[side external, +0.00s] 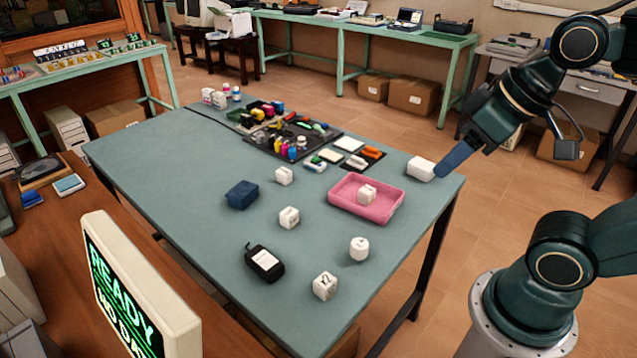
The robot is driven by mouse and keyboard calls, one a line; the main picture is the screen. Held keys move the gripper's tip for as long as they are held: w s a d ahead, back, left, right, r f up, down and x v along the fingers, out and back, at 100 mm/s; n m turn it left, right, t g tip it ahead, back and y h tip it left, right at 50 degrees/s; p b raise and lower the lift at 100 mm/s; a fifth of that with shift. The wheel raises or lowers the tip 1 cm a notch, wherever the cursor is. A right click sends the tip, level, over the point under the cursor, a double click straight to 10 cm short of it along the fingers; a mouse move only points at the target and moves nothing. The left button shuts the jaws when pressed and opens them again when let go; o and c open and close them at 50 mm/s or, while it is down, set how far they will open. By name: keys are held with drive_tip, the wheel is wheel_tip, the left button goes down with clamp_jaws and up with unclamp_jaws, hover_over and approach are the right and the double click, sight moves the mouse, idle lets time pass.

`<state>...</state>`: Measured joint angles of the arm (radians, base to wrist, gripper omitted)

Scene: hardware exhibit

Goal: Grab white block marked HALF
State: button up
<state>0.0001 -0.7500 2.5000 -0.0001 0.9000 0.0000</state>
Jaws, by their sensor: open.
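Several white blocks are on the green table, and I cannot read HALF on any of them. One white block (367,194) sits inside the pink tray (390,217). Others are a block left of the tray (283,176), one lower (289,217), a rounded one (359,248) and one with a dark mark near the front edge (325,286). A larger plain white block (420,169) lies at the right edge. My gripper (441,171) has blue fingers, is open, and points down-left beside this larger block. Whether it touches the block is unclear.
A dark blue block (241,194) and a black pouch-like item with a white label (265,263) lie at left and front. A dark tray (262,148) with colourful small items is farther back. A lit sign (135,290) stands at front left. The table's left part is clear.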

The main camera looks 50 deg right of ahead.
idle(0.3)
drive_tip(key=g, duration=0.1)
hover_over(284, 171)
drive_tip(key=s, duration=0.5)
wheel_tip(284, 171, down, 18)
drive_tip(key=shift+x, duration=4.35)
drive_tip(key=shift+d+f, duration=0.1)
drive_tip(key=shift+f, duration=0.05)
drive_tip(key=shift+x, duration=2.45)
